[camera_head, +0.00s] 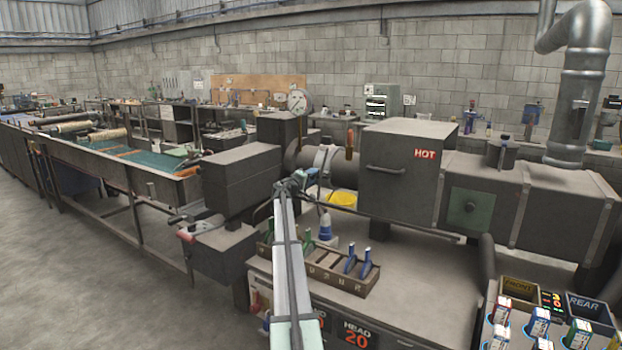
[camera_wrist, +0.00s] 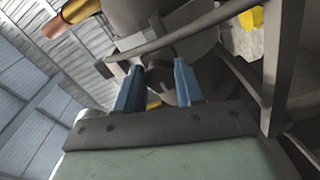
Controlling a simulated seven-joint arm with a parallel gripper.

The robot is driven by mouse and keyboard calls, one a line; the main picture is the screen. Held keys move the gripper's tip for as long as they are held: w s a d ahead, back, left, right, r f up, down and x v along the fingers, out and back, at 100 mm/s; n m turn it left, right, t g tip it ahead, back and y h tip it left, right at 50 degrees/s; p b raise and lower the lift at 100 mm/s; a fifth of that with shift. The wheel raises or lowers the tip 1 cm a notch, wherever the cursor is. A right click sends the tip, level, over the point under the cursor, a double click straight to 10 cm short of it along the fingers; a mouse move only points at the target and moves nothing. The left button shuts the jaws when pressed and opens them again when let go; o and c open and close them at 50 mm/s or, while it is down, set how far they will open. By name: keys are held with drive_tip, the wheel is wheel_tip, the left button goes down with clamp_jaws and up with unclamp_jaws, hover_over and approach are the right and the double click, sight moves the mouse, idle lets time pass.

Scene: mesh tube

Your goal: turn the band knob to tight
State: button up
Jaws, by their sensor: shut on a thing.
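My gripper (camera_wrist: 158,70) has two blue fingers, one on each side of a small dark knob (camera_wrist: 158,80) in the wrist view. It is shut on this knob, which appears to be the band knob. The knob sits against a grey rounded body, with a dark flat bar running across just above it. The fingers partly hide the knob, and I see no tight or loose mark. In the head view my gripper (camera_head: 311,175) reaches the front of the grey cylinder (camera_head: 322,160), left of the box marked HOT; the knob cannot be made out there.
The HOT box (camera_head: 400,170) with a bar handle stands right of my gripper. A rack (camera_head: 330,275) with blue and green tools stands on the bench. Open floor lies at left.

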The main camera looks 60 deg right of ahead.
drive_tip(key=o, duration=1)
drive_tip(key=shift+o, duration=0.2)
drive_tip(key=shift+a, duration=0.15)
drive_tip(key=a, duration=1.3)
drive_tip(key=shift+a, duration=0.3)
